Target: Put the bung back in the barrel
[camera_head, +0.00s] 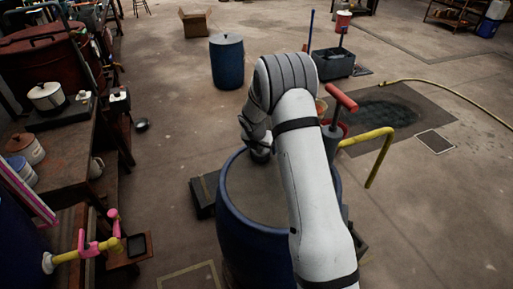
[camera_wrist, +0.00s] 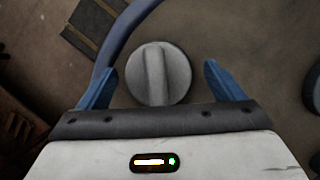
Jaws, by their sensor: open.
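The bung (camera_wrist: 153,74) is a grey round cap with a raised grip bar, seen from above in the wrist view. It is on the top of the blue barrel (camera_head: 247,235), close to the rim; I cannot tell whether it is seated in a hole or lies loose. The barrel's blue rim also shows in the wrist view (camera_wrist: 122,32). My gripper (camera_wrist: 159,70) is open, with one blue finger on each side of the bung and a gap on both sides. In the head view my arm hides part of the barrel top, and the fingers cannot be made out.
A red T-handle (camera_head: 341,98) and a yellow bent pipe (camera_head: 368,150) stand right of the barrel. A workbench with pots (camera_head: 48,97) runs along the left. Another blue drum (camera_head: 227,62) and a grey bin (camera_head: 333,64) stand behind. The floor at right is mostly clear.

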